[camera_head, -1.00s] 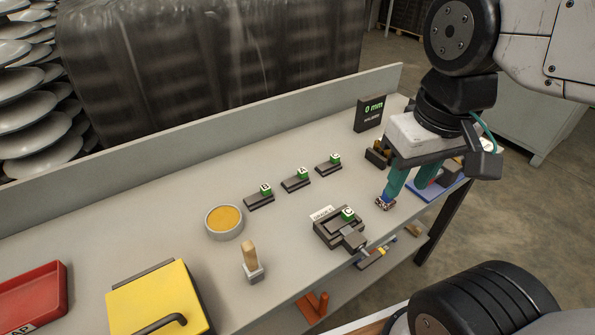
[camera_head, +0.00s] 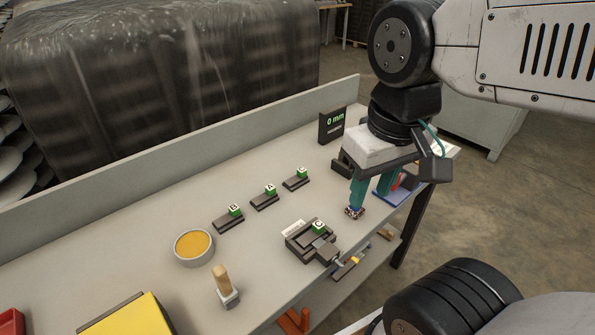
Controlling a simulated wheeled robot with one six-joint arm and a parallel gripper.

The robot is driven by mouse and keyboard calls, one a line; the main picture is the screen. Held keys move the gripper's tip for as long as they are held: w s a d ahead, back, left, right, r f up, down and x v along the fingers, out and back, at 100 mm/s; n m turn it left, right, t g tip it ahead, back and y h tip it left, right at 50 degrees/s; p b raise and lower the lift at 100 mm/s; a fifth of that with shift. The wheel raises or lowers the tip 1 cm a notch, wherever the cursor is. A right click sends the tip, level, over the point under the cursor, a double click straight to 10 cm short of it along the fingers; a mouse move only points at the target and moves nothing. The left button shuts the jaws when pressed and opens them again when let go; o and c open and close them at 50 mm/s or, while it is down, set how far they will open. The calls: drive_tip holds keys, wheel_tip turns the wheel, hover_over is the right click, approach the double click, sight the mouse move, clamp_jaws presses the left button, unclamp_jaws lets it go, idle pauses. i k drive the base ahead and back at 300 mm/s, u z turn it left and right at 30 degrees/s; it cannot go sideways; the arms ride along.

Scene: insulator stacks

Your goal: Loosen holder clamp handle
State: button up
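The holder (camera_head: 300,245) is a dark block near the table's front edge, with a green-sided cube marked C (camera_head: 318,227) on it. Its clamp (camera_head: 327,254) sticks out at the front right. A handle with a yellow part (camera_head: 355,261) shows at the clamp's outer end, past the table edge; its exact angle is too small to tell. My gripper (camera_head: 369,203) is right of the holder and farther back, pointing down, apart from the handle. Its two teal fingers are spread with nothing seen between them. A small bluish item shows at the left fingertip.
Several cubes on dark bases stand behind the holder, including one marked A (camera_head: 270,190). A display reading 0 mm (camera_head: 332,125) stands at the back. A yellow-filled dish (camera_head: 194,247) and a wooden-handled tool (camera_head: 224,287) are to the left. A blue tray (camera_head: 392,198) lies right of my gripper.

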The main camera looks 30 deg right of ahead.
sight(345, 269)
drive_tip(key=z, duration=0.9)
drive_tip(key=k, duration=1.35)
drive_tip(key=u, duration=1.3)
drive_tip(key=i, duration=0.5)
drive_tip(key=z, duration=0.05)
